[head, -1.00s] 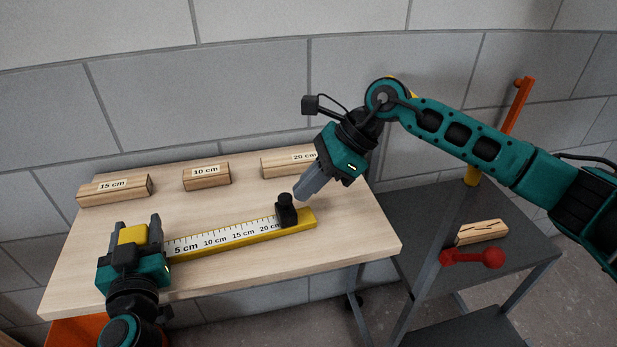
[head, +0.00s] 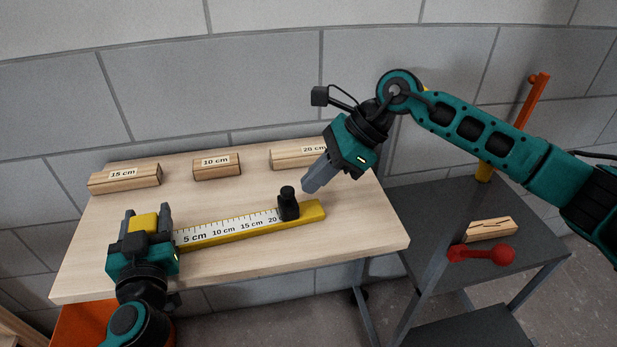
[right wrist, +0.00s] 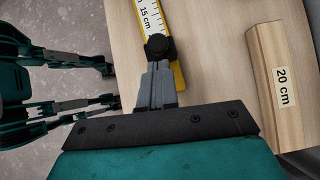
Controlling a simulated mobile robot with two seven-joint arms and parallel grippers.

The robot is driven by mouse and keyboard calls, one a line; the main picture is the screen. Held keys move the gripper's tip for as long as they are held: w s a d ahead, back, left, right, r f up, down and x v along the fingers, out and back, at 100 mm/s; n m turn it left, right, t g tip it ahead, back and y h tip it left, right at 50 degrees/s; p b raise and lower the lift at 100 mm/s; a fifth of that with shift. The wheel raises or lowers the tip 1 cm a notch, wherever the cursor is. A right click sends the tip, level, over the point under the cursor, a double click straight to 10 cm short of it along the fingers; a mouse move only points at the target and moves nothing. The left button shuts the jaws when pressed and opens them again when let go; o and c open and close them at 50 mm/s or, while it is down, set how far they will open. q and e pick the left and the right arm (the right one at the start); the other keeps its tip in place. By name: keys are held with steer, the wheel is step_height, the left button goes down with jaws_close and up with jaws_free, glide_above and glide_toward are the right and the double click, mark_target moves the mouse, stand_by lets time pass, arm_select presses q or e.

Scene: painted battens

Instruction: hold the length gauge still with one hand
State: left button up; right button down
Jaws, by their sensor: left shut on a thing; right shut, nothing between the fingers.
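The length gauge is a yellow bar (head: 314,211) with a white centimetre scale, lying on the table. Its black slider (head: 288,205) stands near the right end, over the area of the 20 mark. My left gripper (head: 147,219) is shut on the yellow block (head: 144,223) at the gauge's left end. My right gripper (head: 309,187) is shut and empty, tilted down beside the slider's right side. In the right wrist view its closed fingers (right wrist: 157,75) point at the slider knob (right wrist: 158,46); whether they touch it I cannot tell.
Wooden battens marked 15 cm (head: 124,176), 10 cm (head: 216,164) and 20 cm (head: 287,155) lie along the table's (head: 90,265) back. A grey cart (head: 520,255) at right carries another batten (head: 490,229) and a red-handled object (head: 484,253). The table's front is clear.

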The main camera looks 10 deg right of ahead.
mark_target(293, 194)
steer(key=w+d+f+v, duration=0.1)
steer(key=v, duration=1.1)
steer(key=s+f+m+t+y, duration=0.4)
steer(key=s+f+m+t, duration=0.3)
steer(key=s+t, duration=0.35)
steer(key=shift+g, duration=0.45)
steer(key=x, duration=1.2)
steer(key=shift+s+a+f, duration=0.1)
steer(key=shift+a+f, duration=0.15)
steer(key=shift+a, duration=0.05)
steer(key=shift+w+a+f, duration=0.1)
steer(key=shift+w+a, duration=0.15)
steer(key=shift+a, duration=0.05)
steer(key=shift+w+a+f, duration=0.1)
steer(key=shift+w+a, duration=0.15)
steer(key=shift+a, duration=0.3)
steer(key=shift+s+d, duration=0.1)
steer(key=shift+d, duration=0.05)
